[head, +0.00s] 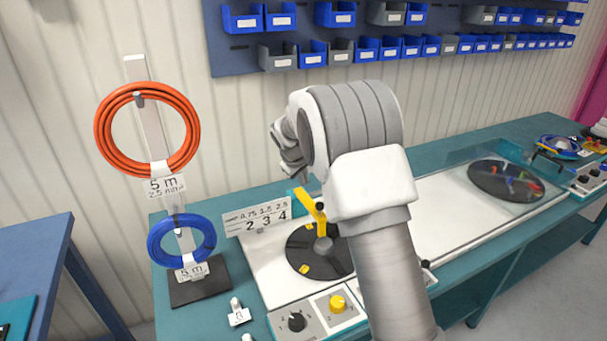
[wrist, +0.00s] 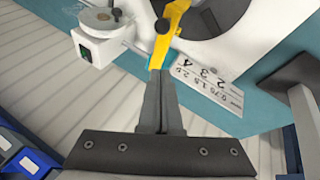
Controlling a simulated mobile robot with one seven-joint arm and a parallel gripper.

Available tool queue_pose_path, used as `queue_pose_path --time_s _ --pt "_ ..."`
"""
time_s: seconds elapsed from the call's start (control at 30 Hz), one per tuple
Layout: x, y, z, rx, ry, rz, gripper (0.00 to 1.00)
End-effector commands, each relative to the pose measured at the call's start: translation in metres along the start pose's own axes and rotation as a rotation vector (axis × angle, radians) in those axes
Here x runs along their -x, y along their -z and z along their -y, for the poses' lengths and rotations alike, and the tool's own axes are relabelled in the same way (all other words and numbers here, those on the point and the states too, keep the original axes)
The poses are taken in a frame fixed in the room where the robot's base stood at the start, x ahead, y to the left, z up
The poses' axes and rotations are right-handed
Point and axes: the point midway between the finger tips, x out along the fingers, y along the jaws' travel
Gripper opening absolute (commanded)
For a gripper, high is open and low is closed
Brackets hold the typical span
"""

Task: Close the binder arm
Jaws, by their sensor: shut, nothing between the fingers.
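The binder arm (head: 311,206) is a yellow lever, raised and tilted above a dark round plate (head: 302,240) on the white bench unit. Its yellow bar also shows in the wrist view (wrist: 167,36), running up from my fingertips past a dark knob. My gripper (wrist: 158,76) is shut with nothing between its fingers. Its tips overlap the lower end of the yellow bar in the wrist view; I cannot tell whether they touch. In the head view my arm hides part of the plate and most of the gripper.
A label board (head: 258,217) with numbers stands left of the binder arm. A stand with an orange cable coil (head: 106,138) and a blue coil (head: 158,255) is further left. A control box with a yellow knob (head: 338,303) sits in front. Another covered plate (head: 505,180) lies right.

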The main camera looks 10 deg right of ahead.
Motion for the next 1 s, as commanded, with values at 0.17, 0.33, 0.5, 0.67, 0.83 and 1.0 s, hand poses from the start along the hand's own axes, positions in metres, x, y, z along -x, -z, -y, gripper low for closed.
queue_pose_path --time_s 0.17,0.33,0.5,0.67,0.83,1.0 --pt "-0.035 -0.001 -0.001 -0.001 0.0 0.003 0.0" --pt "-0.06 -0.005 -0.001 -0.001 0.0 0.003 0.0" --pt "-0.075 -0.022 -0.001 -0.001 0.0 0.002 0.0" --pt "-0.082 -0.028 -0.001 -0.001 0.0 0.0 0.0" --pt "-0.083 -0.029 -0.001 -0.001 0.0 0.0 0.0" --pt "-0.083 -0.029 0.0 -0.001 0.0 0.0 0.0"
